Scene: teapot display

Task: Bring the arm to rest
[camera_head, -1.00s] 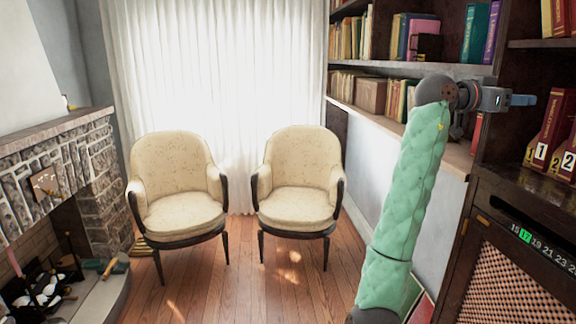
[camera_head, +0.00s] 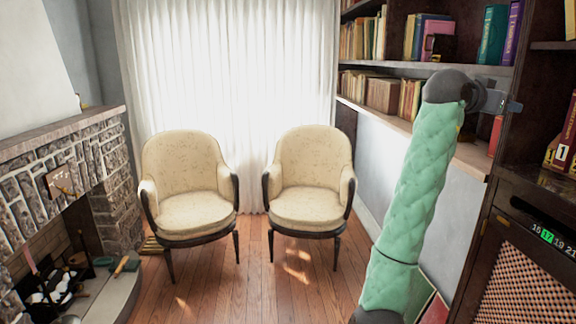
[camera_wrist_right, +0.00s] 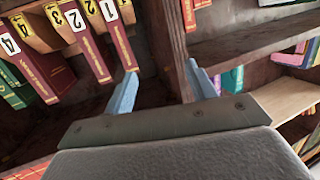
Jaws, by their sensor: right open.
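My right arm (camera_head: 418,190), in a green quilted sleeve, rises at the right of the head view. Its wrist bends toward the bookcase, and the right gripper (camera_head: 514,106) shows there only as a small bluish tip beside a dark upright. In the right wrist view the two pale blue fingers of this gripper (camera_wrist_right: 162,80) stand wide apart. Nothing is between them; shelf and dark wood show behind. My left gripper is in neither view. No teapot shows.
A bookcase (camera_head: 488,165) fills the right side, close to my right arm. Numbered red books (camera_wrist_right: 92,45) stand near the gripper in the wrist view. Two cream armchairs (camera_head: 190,185) (camera_head: 310,180) stand before the curtain (camera_head: 240,70). A stone fireplace (camera_head: 70,165) is at left. Wooden floor (camera_head: 235,285) is clear in front.

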